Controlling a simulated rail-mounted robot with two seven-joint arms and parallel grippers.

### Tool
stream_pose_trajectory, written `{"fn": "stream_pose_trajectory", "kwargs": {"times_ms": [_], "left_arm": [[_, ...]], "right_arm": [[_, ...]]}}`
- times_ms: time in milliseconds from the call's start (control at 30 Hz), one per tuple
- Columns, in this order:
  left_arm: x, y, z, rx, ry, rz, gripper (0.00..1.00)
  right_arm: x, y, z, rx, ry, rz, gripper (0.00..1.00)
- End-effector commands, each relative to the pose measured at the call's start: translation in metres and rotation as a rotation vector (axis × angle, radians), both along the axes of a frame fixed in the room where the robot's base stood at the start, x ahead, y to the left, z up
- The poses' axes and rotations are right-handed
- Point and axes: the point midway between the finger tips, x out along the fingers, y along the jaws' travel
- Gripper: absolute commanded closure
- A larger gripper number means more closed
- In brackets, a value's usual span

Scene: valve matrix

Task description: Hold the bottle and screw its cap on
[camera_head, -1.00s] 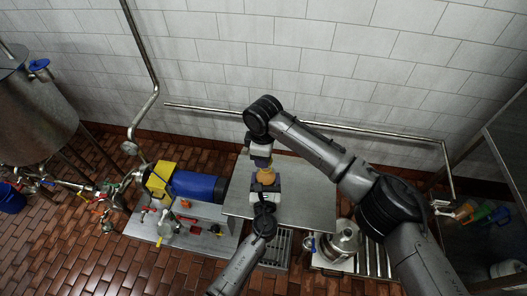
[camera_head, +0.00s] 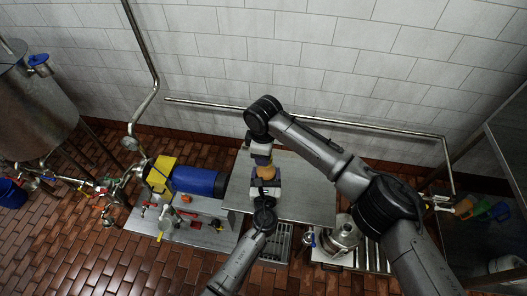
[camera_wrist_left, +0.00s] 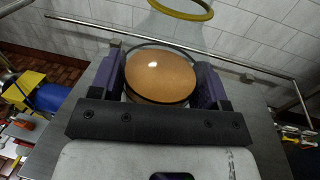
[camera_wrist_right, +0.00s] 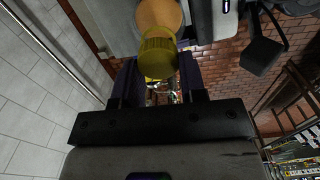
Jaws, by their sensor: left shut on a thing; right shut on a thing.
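The bottle (camera_wrist_left: 160,78) is clear with orange-brown contents. My left gripper (camera_head: 266,184) is shut around it, with a purple finger on each side in the left wrist view. In the head view the bottle (camera_head: 265,172) shows as a small orange shape between my two grippers. My right gripper (camera_head: 262,160) comes from the wall side and is shut on the yellow cap (camera_wrist_right: 158,57). The brown round of the bottle shows just beyond the cap in the right wrist view. A yellow ring stands over the bottle in the left wrist view. I cannot tell whether the cap touches the neck.
A grey metal table (camera_head: 312,202) lies under the grippers, its right part clear. A blue motor (camera_head: 198,181) with a yellow end and several valves stand to the left. A steel vessel (camera_head: 343,232) is at the lower right. A pipe (camera_head: 300,118) runs along the tiled wall.

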Motion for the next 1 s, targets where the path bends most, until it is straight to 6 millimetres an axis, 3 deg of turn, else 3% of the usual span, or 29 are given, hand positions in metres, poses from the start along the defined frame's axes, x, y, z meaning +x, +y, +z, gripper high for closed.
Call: {"fn": "stream_pose_trajectory", "kwargs": {"times_ms": [1000], "left_arm": [[0.000, 0.000, 0.000, 0.000, 0.001, 0.000, 0.73]], "right_arm": [[0.000, 0.000, -0.010, 0.001, 0.000, 0.000, 0.83]]}}
